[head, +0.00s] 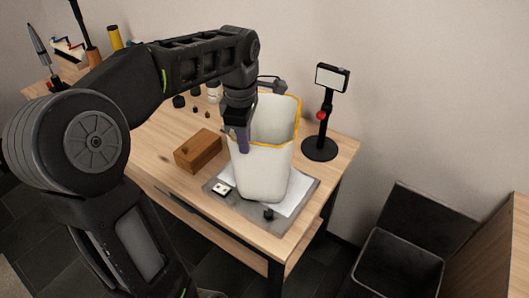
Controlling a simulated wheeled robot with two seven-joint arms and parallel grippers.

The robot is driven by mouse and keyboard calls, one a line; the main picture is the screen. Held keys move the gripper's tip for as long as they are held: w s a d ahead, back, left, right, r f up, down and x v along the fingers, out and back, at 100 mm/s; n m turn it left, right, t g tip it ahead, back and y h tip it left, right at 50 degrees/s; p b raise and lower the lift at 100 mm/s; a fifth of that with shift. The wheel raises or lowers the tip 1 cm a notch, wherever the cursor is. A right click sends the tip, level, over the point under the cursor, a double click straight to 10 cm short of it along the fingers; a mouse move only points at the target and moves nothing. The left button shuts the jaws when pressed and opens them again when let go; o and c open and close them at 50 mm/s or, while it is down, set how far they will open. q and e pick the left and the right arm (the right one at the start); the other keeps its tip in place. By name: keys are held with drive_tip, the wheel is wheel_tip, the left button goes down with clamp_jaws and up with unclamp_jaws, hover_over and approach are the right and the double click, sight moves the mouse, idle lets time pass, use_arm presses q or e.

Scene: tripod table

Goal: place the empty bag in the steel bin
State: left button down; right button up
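A tall white bag (262,175) with a yellow rim and an open top stands upright on a grey mat (293,213) on the wooden table. My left gripper (243,147) points down at the left side of the bag's rim and overlaps its upper wall in the picture. Its fingertips are small and dark, so whether they are closed on the rim cannot be made out. The steel bin (398,268) is dark and open-topped, with its lid raised behind it, on the floor at the lower right. My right gripper is out of view.
A brown wooden box (198,151) lies left of the bag. A black stand with a small screen (322,135) is behind right. White paper and small items lie on the mat. Bottles and tools stand at the back left. A wooden cabinet edge (497,260) borders the bin's right.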

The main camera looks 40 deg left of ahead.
use_arm(q)
drive_tip(key=shift+r, duration=0.6)
wheel_tip(320, 180, up, 3)
drive_tip(key=shift+r, duration=0.15)
wheel_tip(320, 180, up, 4)
drive_tip(key=p, duration=0.4)
drive_tip(key=shift+r, duration=0.25)
drive_tip(key=shift+r+p, duration=0.55)
drive_tip(key=shift+p, duration=0.2)
drive_tip(key=shift+f, duration=0.1)
